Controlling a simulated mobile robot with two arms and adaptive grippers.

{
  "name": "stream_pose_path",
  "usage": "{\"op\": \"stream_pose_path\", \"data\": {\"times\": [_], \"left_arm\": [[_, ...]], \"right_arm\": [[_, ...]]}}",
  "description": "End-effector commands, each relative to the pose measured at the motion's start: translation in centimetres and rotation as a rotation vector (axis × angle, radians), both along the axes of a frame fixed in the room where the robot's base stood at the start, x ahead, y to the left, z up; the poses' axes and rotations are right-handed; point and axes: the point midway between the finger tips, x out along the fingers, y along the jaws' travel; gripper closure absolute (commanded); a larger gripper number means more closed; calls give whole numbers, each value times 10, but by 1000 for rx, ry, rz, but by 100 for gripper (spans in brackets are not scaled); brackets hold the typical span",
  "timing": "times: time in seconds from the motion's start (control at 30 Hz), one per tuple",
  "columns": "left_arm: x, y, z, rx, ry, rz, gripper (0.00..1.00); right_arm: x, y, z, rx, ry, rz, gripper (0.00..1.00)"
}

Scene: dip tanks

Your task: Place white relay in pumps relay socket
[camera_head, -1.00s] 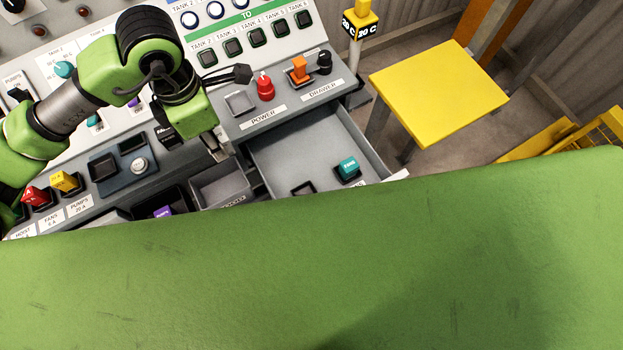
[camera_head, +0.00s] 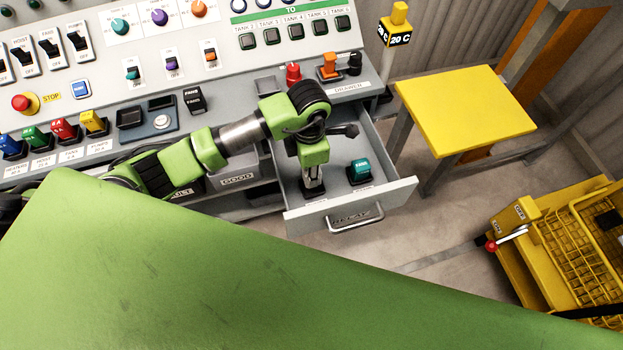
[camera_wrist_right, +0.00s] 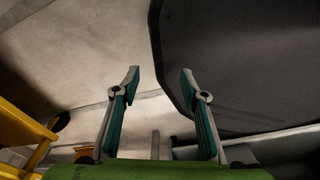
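My left gripper (camera_head: 313,187) points down into the open drawer (camera_head: 401,190), over the place where a dark empty socket showed earlier. Its fingertips are small here, and I cannot tell whether they hold anything. I cannot make out a white relay. A teal relay (camera_head: 359,169) stands in the drawer, right of the gripper. On the console's left, blue, green, red and yellow relays stand in a row. The yellow relay (camera_head: 94,121) is at the right end, above the label that read PUMPS earlier. My right gripper (camera_wrist_right: 159,85) is open and empty in the right wrist view.
Bins labelled FAULT and GOOD (camera_head: 238,179) lie left of the drawer. A tester with a dark slot (camera_head: 147,115) is on the console. A yellow stool (camera_head: 466,108) and yellow cart (camera_head: 570,245) stand right. A large green surface covers the lower foreground.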

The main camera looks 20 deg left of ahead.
Motion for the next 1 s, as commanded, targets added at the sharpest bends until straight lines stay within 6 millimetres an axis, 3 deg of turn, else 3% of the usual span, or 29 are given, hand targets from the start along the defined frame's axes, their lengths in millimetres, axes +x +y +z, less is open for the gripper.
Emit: {"op": "stream_pose_path", "data": {"times": [0.3, 0.67, 0.7, 0.73, 0.77, 1.0], "left_arm": [[-1, -1, -36, -1, 2, 1, 98], [0, 0, -42, 0, -1, -1, 98], [0, 0, -42, 0, 0, 0, 70], [0, 0, -41, -1, -1, 0, 63], [0, 0, -41, 0, 0, 0, 59], [0, 0, -41, 0, 0, 0, 59]], "right_arm": [[-26, -12, 1, -16, 38, 4, 60], [-19, -13, -3, -17, 28, 5, 60], [-18, -13, -2, -16, 26, 5, 60], [-17, -13, -2, -16, 25, 5, 60], [-17, -13, -2, -16, 25, 5, 60], [-16, -12, -2, -16, 22, 4, 60]]}}
